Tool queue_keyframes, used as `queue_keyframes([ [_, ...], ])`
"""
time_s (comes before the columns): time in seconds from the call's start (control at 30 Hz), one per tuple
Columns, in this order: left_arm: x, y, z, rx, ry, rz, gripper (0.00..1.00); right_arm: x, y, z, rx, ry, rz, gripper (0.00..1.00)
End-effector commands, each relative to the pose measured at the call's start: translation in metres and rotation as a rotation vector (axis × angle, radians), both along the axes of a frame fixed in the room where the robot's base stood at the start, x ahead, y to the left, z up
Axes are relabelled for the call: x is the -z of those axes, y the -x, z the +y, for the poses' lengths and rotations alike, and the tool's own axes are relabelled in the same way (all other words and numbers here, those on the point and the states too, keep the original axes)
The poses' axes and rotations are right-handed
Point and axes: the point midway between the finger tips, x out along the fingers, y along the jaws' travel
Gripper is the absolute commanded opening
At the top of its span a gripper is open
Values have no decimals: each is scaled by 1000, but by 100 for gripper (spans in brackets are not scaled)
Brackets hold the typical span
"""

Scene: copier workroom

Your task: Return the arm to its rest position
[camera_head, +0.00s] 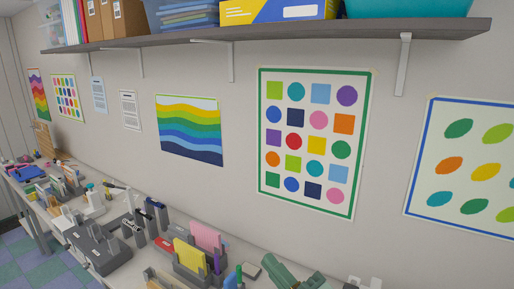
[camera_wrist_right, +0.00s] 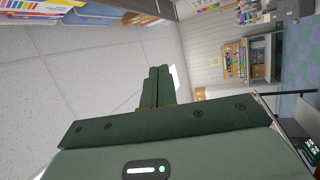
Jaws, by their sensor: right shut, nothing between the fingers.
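My right gripper (camera_head: 272,264), dark green, shows at the bottom edge of the head view, in front of the workbench. Only part of it is in the frame. In the right wrist view its two fingers (camera_wrist_right: 158,84) lie side by side, closed with nothing between them, against the ceiling. The rest of my right arm is mostly out of the head view. My left gripper is not in view.
A long workbench (camera_head: 125,215) runs along the wall, crowded with a grey device (camera_head: 100,250), a pink pad (camera_head: 206,236) and a yellow pad (camera_head: 188,257). A shelf (camera_head: 300,32) with boxes hangs above. Posters cover the wall between them.

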Motion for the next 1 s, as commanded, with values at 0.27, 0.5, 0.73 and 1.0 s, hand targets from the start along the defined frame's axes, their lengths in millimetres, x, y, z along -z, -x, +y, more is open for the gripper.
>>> queue_keyframes([
  [0.27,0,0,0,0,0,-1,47,104,38,-184,807,-277,668,0],
  [0.5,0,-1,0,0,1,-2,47,175,136,-252,1114,-203,1091,0],
  [0.73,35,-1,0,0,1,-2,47,278,162,-255,1145,-155,1288,0],
  [1.0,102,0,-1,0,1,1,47,466,170,-232,1076,-185,1460,0],
])
